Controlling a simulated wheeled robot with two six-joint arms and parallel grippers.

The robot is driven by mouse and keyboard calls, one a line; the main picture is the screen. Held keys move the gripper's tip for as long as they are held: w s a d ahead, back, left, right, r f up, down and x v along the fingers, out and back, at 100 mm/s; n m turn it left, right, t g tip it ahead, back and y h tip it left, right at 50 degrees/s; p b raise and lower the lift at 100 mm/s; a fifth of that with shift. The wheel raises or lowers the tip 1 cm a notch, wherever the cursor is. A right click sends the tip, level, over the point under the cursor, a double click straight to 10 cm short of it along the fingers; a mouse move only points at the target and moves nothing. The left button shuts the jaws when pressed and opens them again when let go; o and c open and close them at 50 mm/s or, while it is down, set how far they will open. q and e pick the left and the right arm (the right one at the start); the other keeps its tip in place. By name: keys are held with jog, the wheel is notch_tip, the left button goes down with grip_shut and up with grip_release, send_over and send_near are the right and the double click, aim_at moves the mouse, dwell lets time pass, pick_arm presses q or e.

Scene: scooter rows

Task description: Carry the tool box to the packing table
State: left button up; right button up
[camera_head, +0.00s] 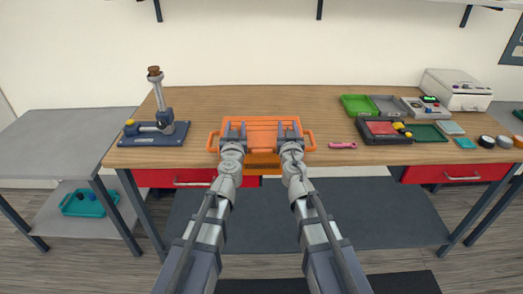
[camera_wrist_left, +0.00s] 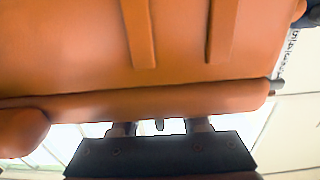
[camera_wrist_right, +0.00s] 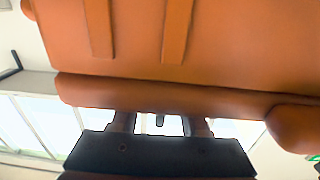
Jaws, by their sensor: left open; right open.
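The orange tool box (camera_head: 262,122), with a loop handle at each side, sits at the front edge of the wooden workbench (camera_head: 310,100). My left gripper (camera_head: 235,130) and right gripper (camera_head: 289,130) are open at its near side, left and right of its middle. The box's orange underside or wall fills the left wrist view (camera_wrist_left: 80,50) and the right wrist view (camera_wrist_right: 230,50). In both, the finger ends pass behind its orange rim, so contact cannot be told. Which table is the packing table cannot be told.
A blue stand with a grey post (camera_head: 155,130) is left on the bench. A pink tool (camera_head: 343,146) lies right of the box, then several trays, tape rolls and a white case (camera_head: 455,90). A grey shelf table (camera_head: 55,140) stands at the left, its top clear.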

pick_arm(q)
grip_shut()
pick_arm(e)
grip_shut()
dwell(1.2)
